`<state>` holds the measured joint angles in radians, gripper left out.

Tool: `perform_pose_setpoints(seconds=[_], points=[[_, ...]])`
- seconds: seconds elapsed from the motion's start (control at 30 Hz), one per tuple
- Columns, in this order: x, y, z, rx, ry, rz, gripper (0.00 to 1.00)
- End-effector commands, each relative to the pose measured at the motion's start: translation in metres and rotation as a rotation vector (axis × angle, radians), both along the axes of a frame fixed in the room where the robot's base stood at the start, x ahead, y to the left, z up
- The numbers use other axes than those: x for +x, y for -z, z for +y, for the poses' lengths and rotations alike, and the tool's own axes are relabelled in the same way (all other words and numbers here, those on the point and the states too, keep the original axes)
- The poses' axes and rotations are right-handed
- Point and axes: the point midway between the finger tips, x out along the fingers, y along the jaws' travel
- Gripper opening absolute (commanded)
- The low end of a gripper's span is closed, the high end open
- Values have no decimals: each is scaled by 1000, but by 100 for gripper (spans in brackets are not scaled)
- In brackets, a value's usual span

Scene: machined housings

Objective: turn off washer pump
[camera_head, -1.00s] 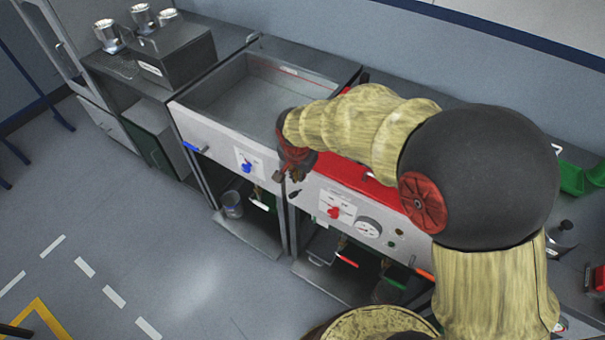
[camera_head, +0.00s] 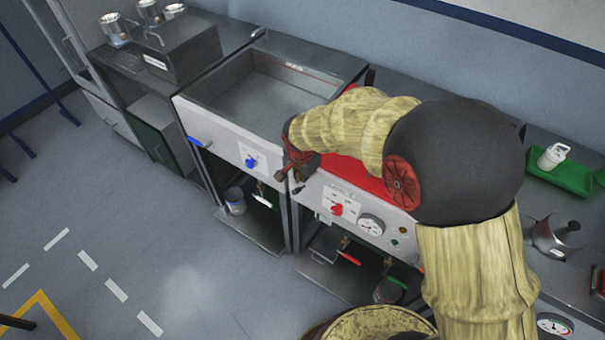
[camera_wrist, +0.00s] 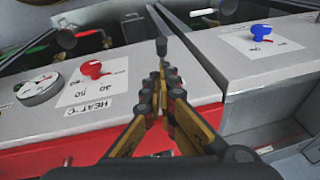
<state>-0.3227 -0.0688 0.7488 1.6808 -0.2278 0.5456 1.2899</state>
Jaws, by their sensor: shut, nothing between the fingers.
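My gripper (camera_wrist: 162,84) is shut and empty over the front top edge of the red-topped unit. In the head view my gripper (camera_head: 297,176) is small and partly hidden by my wrist. A small black lever (camera_wrist: 162,48) sticks out from the unit's front panel just beyond the fingertips; whether they touch it I cannot tell. It also shows in the head view (camera_head: 298,190). A red knob (camera_wrist: 92,69) marked for heat sits left of it in the wrist view, and a blue knob (camera_wrist: 260,32) sits on the adjoining sink's panel. No pump label is readable.
A round gauge (camera_head: 371,224) sits right of the red knob. The open grey sink basin (camera_head: 266,80) stands left of my gripper. Red-handled and green-handled valves hang below the panels. Green trays (camera_head: 575,176) lie on the right bench. The floor in front is clear.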

Motion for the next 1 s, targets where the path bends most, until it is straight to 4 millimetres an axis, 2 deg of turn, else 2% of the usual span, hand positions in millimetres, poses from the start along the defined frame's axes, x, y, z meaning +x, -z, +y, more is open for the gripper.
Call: perform_pose_setpoints(seconds=[0.03,0.1,0.33,1.0], points=[[2,12,-1,0,1,2,0],[6,22,-1,0,1,0,0],[13,45,-2,0,0,0,0],[17,50,-2,1,0,-1,0]])
